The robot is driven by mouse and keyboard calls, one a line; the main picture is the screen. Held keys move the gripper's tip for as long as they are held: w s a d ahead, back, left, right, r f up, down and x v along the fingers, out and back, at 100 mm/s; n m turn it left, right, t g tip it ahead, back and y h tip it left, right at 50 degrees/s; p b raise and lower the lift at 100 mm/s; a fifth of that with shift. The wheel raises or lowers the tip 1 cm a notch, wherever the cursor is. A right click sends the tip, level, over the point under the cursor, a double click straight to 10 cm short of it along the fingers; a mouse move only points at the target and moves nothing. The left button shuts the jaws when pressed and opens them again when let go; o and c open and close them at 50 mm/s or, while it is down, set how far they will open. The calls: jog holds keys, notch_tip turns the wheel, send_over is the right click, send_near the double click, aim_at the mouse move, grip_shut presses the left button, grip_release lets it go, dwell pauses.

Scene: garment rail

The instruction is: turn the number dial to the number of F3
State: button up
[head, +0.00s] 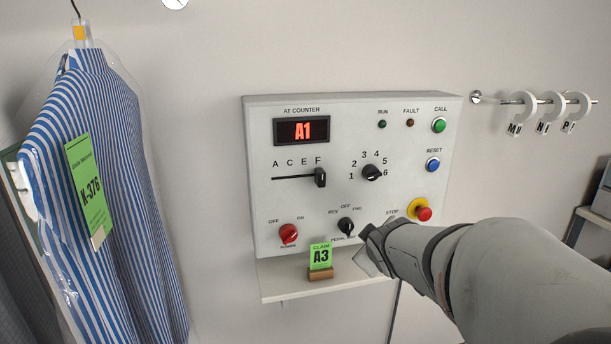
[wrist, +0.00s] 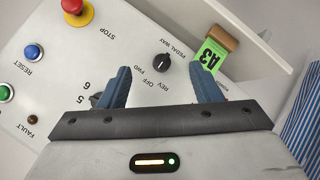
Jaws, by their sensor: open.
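The number dial (head: 372,173) is a black knob on the white control panel (head: 262,215), with numbers 1 to 6 around it. Its pointer seems to face right, near 6, but is too small to be sure. In the wrist view the number dial (wrist: 96,99) is mostly hidden behind a finger, with 5 and 6 showing beside it. My gripper (wrist: 162,78) is open and empty, with blue fingers apart. In the head view my gripper (head: 368,246) is at the panel's lower edge, below the dial and close to the REV/OFF/FWD knob (head: 346,226).
The letter slider (head: 320,177) stands at F; the display (head: 302,131) reads A1. A green A3 claim card (head: 321,256) stands on the shelf (head: 285,291). The red power knob (head: 289,233), stop button (head: 423,213) and blue reset button (head: 433,164) are nearby. A striped shirt (head: 105,180) hangs left.

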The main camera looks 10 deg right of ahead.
aim_at(375, 177)
jog(key=w+d+r+n+t+y, duration=0.1)
jog(key=w+d+r+n+t, duration=0.1)
jog(key=w+n, duration=0.2)
jog(key=w+d+r+n+t+y+p, duration=0.1)
jog(key=w+d+r+n+t, duration=0.1)
jog(key=w, duration=0.5)
jog(key=w+d+r+n+t+y, duration=0.1)
jog(key=w+d+r+n+t, duration=0.1)
jog(key=w+r+n+t, duration=0.1)
jog(key=shift+w+d+r+n+y, duration=0.15)
jog(key=shift+w+r+n+y, duration=0.1)
jog(key=shift+w+n, duration=0.45)
jog(key=shift+w+d+r+n+y, duration=0.2)
jog(key=shift+w+n, duration=0.4)
jog(key=shift+n, duration=0.2)
jog(key=c, duration=0.9)
jog(key=shift+d, duration=0.2)
jog(key=shift+c, duration=0.4)
jog(key=shift+a, duration=0.2)
